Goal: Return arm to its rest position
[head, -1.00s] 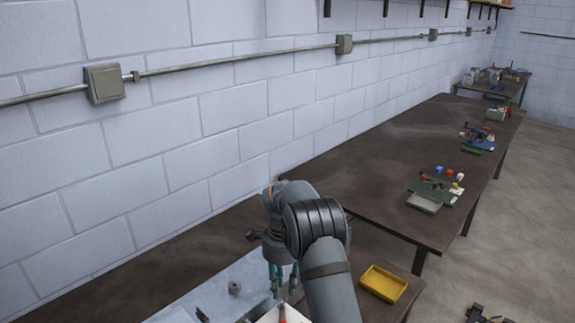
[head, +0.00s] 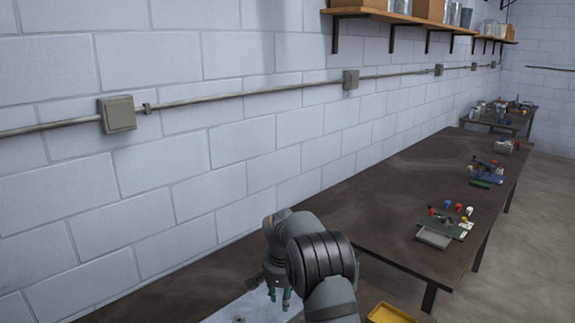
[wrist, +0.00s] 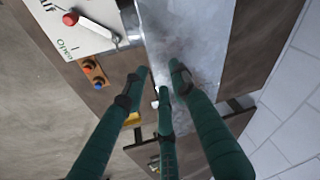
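My gripper (head: 279,293) hangs down in the lower middle of the head view, above a pale metal sheet (head: 225,314) on the near bench. In the wrist view its green fingers (wrist: 162,76) are apart, with nothing held between them. The metal sheet (wrist: 190,35) shows beyond the fingertips. My arm hides part of the bench in the head view.
A white panel (wrist: 112,15) marked "Open" has a red-knobbed lever (wrist: 90,25). Beside it is a block with red and blue buttons (wrist: 94,73). A yellow tray (head: 390,314) lies right of my arm. A block wall (head: 190,160) runs behind the benches.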

